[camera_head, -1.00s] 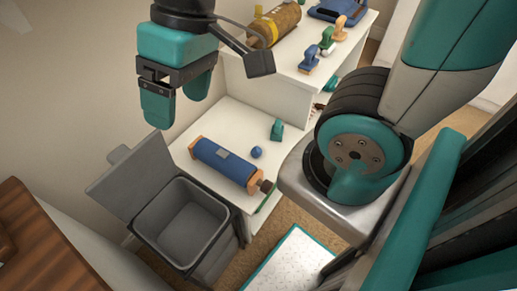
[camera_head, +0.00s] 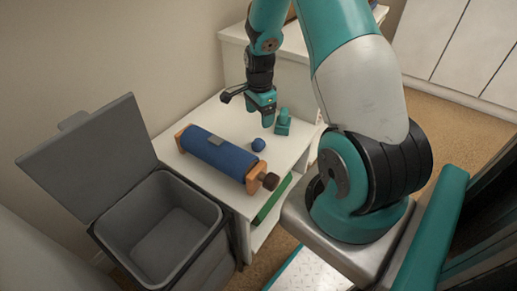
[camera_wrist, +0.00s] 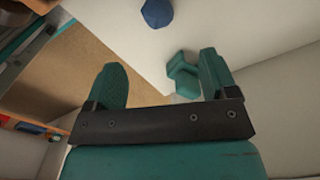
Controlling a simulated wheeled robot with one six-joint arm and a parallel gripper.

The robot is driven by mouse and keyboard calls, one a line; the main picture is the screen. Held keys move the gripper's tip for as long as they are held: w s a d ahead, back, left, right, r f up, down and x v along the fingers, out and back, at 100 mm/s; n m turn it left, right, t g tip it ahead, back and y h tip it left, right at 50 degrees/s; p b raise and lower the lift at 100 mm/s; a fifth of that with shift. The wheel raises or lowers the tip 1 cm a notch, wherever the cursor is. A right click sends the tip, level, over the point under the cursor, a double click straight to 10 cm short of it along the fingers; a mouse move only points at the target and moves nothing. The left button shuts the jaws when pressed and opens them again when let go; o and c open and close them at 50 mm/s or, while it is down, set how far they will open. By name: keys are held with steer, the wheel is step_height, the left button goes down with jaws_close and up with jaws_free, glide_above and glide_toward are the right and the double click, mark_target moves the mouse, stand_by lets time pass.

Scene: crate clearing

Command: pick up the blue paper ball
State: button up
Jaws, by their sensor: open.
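The blue paper ball (camera_head: 258,144) lies on the low white table (camera_head: 216,110), between a blue roller and a small teal stamp. In the wrist view the ball (camera_wrist: 157,12) shows at the top edge, partly cut off, beyond my fingertips. My gripper (camera_head: 264,116) is above the table, a little behind the ball and near the teal stamp. In the wrist view my gripper (camera_wrist: 160,75) has its two teal fingers spread wide with nothing held between them.
The blue roller (camera_head: 217,153) with wooden ends lies left of the ball. The teal stamp (camera_head: 283,123) stands right of it and shows by my right finger in the wrist view. An open grey bin (camera_head: 160,235) with its lid up stands at the front left.

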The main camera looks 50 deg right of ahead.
mark_target(258, 139)
step_height(258, 139, down, 7)
steer(key=shift+f+b, duration=0.15)
steer(key=shift+b, duration=0.65)
steer(key=f, duration=0.1)
steer(key=f+b, duration=0.1)
steer(key=f, duration=0.1)
steer(key=f+b, duration=0.1)
steer(key=f, duration=0.1)
steer(key=shift+a+f, duration=0.15)
steer(key=shift+a, duration=0.15)
steer(key=c, duration=1)
